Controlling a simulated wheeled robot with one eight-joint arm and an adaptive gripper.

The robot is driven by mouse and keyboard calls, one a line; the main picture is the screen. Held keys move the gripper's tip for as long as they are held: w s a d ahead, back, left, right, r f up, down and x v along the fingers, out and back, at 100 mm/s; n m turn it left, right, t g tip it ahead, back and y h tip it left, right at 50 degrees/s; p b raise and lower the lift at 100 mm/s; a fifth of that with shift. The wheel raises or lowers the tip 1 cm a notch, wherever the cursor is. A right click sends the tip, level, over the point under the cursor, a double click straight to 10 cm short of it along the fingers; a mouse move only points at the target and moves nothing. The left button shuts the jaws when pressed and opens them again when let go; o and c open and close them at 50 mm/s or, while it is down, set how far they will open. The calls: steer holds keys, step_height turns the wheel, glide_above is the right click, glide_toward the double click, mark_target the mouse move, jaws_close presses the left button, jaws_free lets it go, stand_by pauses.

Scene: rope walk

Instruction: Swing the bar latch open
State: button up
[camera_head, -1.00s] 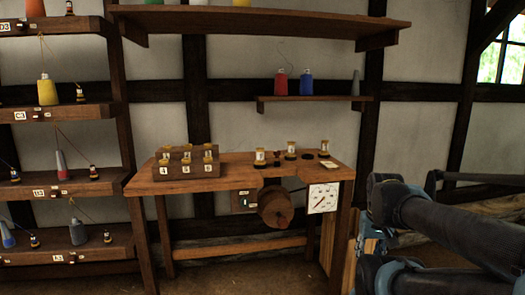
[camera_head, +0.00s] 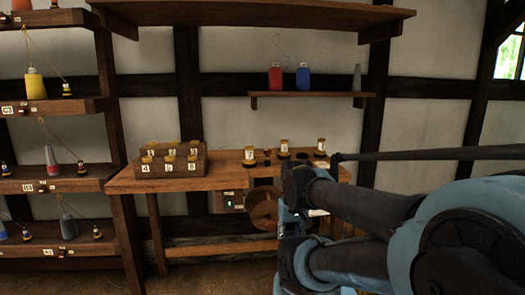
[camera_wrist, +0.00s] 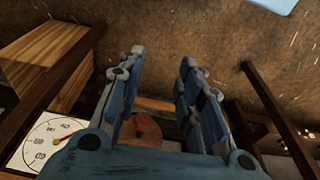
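I cannot make out the bar latch for certain in either view. A small labelled fitting (camera_head: 232,200) sits under the bench top, left of a round wooden drum (camera_head: 264,205); its details are too small to read. The drum also shows in the wrist view (camera_wrist: 146,128), partly hidden behind my gripper. My gripper (camera_wrist: 163,58) is open, its two blue fingers apart with nothing held between them. In the head view my arm covers the bench's right part and my fingers cannot be made out there.
The wooden bench (camera_head: 215,184) carries a block of numbered bobbins (camera_head: 172,162) and several loose bobbins. A shelf rack (camera_head: 110,120) stands at left. In the wrist view, a white dial (camera_wrist: 38,138) and a wooden box (camera_wrist: 50,60) are at left; bare floor (camera_wrist: 200,35) lies beyond the fingers.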

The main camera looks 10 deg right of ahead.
steer(key=o, duration=0.4)
steer(key=shift+r, duration=0.1)
steer(key=r, duration=0.2)
steer(key=shift+w+r, duration=0.2)
steer(key=shift+r, duration=0.1)
steer(key=w+a+r+m+t+h, duration=0.1)
steer(key=w+a+r+m+h, duration=0.3)
steer(key=w+r, duration=1.3)
steer(key=w+a+r+m+y, duration=0.15)
steer(key=w+r+m, duration=0.35)
steer(key=w+r, duration=1.25)
steer(key=shift+h, duration=0.35)
steer(key=x, duration=0.7)
steer(key=w+a+x, duration=0.1)
steer(key=x, duration=0.6)
steer(key=w+x, duration=0.1)
steer(key=x, duration=0.6)
steer(key=shift+w+a+r, duration=0.15)
steer(key=shift+w, duration=0.05)
steer(key=c, duration=1)
